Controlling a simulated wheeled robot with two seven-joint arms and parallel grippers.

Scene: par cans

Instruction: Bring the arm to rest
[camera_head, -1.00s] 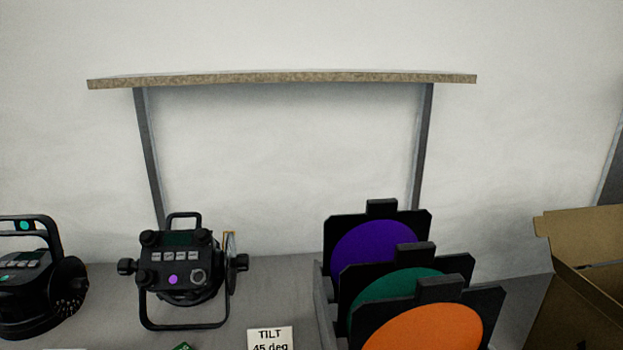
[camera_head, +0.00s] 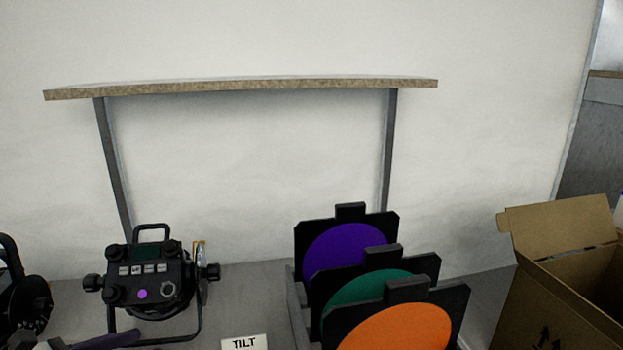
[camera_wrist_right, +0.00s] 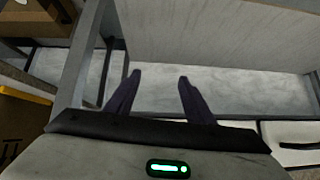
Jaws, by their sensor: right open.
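My right gripper (camera_wrist_right: 160,76) shows in the right wrist view with its two dark purple fingers apart and nothing between them. It points at a pale floor and a grey panel. A dark purple piece, likely a finger of my left gripper (camera_head: 105,340), enters the head view at the bottom left, in front of a black par can. Most of that gripper is out of frame. The par can (camera_head: 150,275) stands in its yoke on the grey table, with a purple dot on its back. Another par can (camera_head: 22,305) is cut off at the left edge.
A rack holds black frames with purple (camera_head: 345,246), green (camera_head: 365,293) and orange (camera_head: 400,328) discs. A TILT card (camera_head: 245,343) stands left of it. An open cardboard box (camera_head: 555,300) is at the right. An empty shelf (camera_head: 245,87) is at the back.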

